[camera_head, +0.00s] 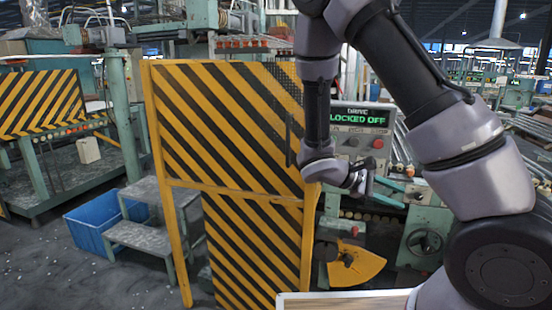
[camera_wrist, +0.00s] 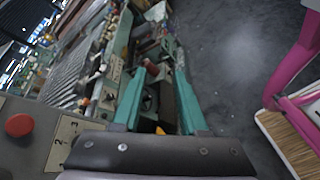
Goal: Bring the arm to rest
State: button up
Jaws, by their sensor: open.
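My arm comes down from the top of the head view, and my gripper (camera_head: 402,192) is in front of the green machine, just below a control panel (camera_head: 350,147). The wrist view shows the two teal fingers of my gripper (camera_wrist: 160,72) spread apart. I see nothing held between them. The machine's parts show behind the fingers. The panel's display (camera_head: 360,118) reads "LOCKED OFF" in green letters. A red button (camera_head: 377,143) is on the panel; a red button (camera_wrist: 18,125) also shows at the left of the wrist view.
A yellow-and-black striped guard (camera_head: 235,140) stands left of my gripper. A grey step (camera_head: 145,230) and a blue bin (camera_head: 95,225) are farther left. A handwheel (camera_head: 425,243) and yellow fan-shaped plate (camera_head: 355,265) are below. A wood-topped surface (camera_head: 340,301) is at the bottom.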

jog(key=s+a+r+m+t+y, duration=0.2)
jog(key=s+r+m+y, duration=0.1)
jog(key=r, duration=0.5)
jog(key=s+a+r+m+t+y, duration=0.2)
jog(key=r+m+y, duration=0.4)
jog(key=r, duration=0.3)
jog(key=s+a+r+m+t+y, duration=0.2)
jog(key=s+r+m+t+y, duration=0.1)
jog(key=r+y, duration=0.3)
notch_tip(320, 180, up, 2)
jog(key=shift+s+r+m, duration=0.2)
jog(key=shift+s+m, duration=0.3)
jog(key=shift+m, duration=0.2)
